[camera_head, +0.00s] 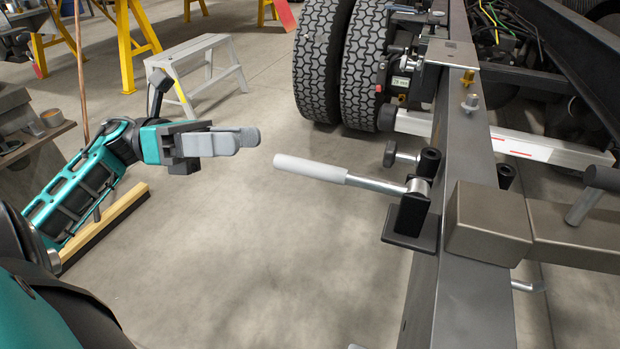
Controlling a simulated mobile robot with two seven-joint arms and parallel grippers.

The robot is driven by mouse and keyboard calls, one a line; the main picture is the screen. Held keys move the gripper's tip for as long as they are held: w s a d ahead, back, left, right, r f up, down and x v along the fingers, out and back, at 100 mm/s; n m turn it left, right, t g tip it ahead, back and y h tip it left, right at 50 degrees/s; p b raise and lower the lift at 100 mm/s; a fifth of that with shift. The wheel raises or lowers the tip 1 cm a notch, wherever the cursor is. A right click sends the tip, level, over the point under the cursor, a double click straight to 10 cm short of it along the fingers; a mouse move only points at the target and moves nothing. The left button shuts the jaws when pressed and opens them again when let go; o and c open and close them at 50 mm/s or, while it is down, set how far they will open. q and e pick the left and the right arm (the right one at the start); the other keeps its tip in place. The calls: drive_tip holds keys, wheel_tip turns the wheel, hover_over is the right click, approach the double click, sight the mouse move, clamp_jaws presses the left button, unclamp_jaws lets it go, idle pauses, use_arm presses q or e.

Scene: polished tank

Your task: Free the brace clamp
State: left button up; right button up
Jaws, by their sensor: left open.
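The clamp (413,207) has a black base fixed on the side of a grey steel beam (462,185). Its lever sticks out to the left, nearly level, and ends in a light grey handle (310,169). My left gripper (250,138) is open and empty, up and left of the handle's tip in the picture, with its fingers pointing right. A clear gap shows between the fingers and the handle. I see the fingers nearly side-on, so the space between them is mostly hidden. My right gripper is out of view.
A brownish metal block (489,222) and crossbar lie against the beam, right of the clamp. Large truck tyres (362,65) stand behind. A grey step stool (197,70) and yellow stands (128,45) are at the back left. The floor below the handle is clear.

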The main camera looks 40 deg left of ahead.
use_arm(q)
drive_tip(key=s+m+g, duration=0.2)
drive_tip(key=m+g, duration=0.1)
drive_tip(key=y+p, duration=0.1)
approach(339, 175)
drive_tip(key=shift+m, duration=0.3)
drive_tip(key=x, duration=0.6)
drive_tip(key=shift+w+d+f, duration=0.15)
drive_tip(key=shift+w+f, duration=0.25)
drive_tip(key=shift+w, duration=0.05)
clamp_jaws()
